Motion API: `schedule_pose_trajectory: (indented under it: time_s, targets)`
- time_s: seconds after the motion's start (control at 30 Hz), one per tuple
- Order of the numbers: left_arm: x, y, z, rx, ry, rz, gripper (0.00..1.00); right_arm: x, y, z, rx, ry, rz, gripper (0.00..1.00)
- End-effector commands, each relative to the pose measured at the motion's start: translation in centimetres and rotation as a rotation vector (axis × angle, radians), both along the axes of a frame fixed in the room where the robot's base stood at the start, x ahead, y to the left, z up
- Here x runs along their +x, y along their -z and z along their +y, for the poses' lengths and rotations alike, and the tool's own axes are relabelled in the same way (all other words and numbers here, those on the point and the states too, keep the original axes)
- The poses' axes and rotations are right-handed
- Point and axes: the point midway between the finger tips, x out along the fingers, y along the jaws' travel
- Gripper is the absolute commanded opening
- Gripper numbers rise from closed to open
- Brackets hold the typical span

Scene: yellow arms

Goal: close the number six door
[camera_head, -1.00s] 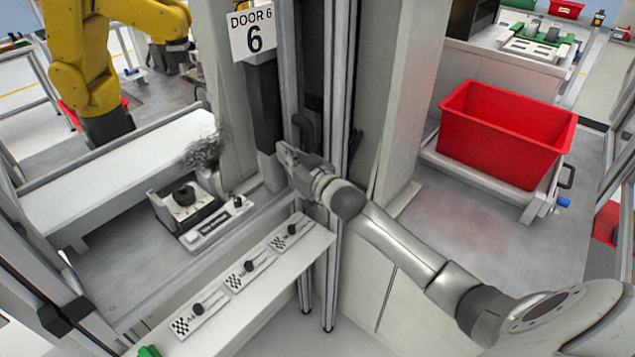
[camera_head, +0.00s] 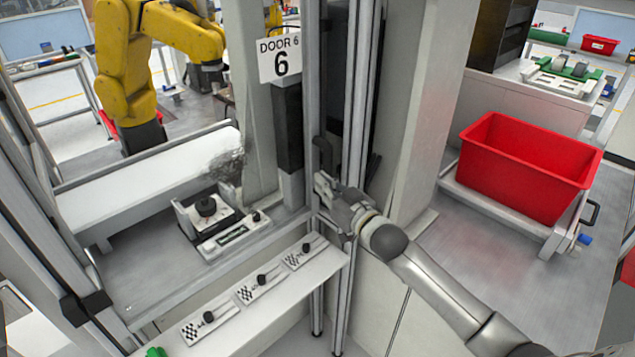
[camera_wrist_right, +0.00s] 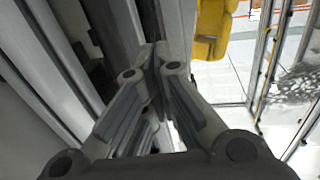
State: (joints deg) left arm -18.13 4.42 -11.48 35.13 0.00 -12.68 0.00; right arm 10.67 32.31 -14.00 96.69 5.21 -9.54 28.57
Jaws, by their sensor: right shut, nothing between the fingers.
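The white "DOOR 6" sign (camera_head: 280,57) hangs in the upper middle of the head view. Beside it stand the upright metal door profiles (camera_head: 311,90), with a dark handle (camera_head: 322,153) on them. My right gripper (camera_head: 321,184) is shut and empty, with its tips at the lower end of the handle; I cannot tell whether they touch it. In the right wrist view the fingers (camera_wrist_right: 157,62) meet against a grey upright profile, and the handle cannot be made out. The door panel is seen nearly edge-on, so how far it stands open is unclear. My left gripper is out of view.
A white ledge with several checkered plates (camera_head: 262,287) lies below the gripper. A small device (camera_head: 209,212) stands behind it. A yellow robot arm (camera_head: 126,75) is at upper left. A red bin (camera_head: 528,165) rests on a cart at right. A wide grey post (camera_head: 425,110) stands close right.

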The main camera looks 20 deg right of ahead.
Motion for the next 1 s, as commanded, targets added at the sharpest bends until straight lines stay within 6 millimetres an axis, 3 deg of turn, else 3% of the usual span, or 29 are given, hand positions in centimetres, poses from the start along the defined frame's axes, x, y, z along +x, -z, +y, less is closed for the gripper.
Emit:
schedule_pose_trajectory:
  time_s: [0.1, 0.37, 0.53, 0.8, 0.9, 0.97, 1.0]
  targets:
    - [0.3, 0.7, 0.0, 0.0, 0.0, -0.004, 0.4, -1.7, 0.4, -0.6, 0.0, 0.0, 0.002, 0.0]
    - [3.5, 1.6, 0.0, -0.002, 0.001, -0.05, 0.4, -5.3, 0.4, -1.9, -0.001, 0.0, 0.003, 0.0]
    - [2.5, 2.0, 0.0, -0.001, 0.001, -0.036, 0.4, -6.6, 0.3, -2.4, 0.001, 0.0, 0.002, 0.0]
    - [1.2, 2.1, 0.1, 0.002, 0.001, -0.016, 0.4, -7.0, 0.2, -2.6, 0.001, 0.0, 0.002, 0.0]
    - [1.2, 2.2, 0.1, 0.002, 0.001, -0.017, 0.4, -6.9, 1.7, -3.0, -0.001, 0.014, 0.026, 0.0]
    - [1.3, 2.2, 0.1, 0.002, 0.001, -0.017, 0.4, -6.8, 3.8, -3.6, -0.005, 0.034, 0.06, 0.0]
    - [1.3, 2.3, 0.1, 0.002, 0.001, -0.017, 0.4, -6.8, 5.8, -4.1, -0.01, 0.051, 0.092, 0.0]
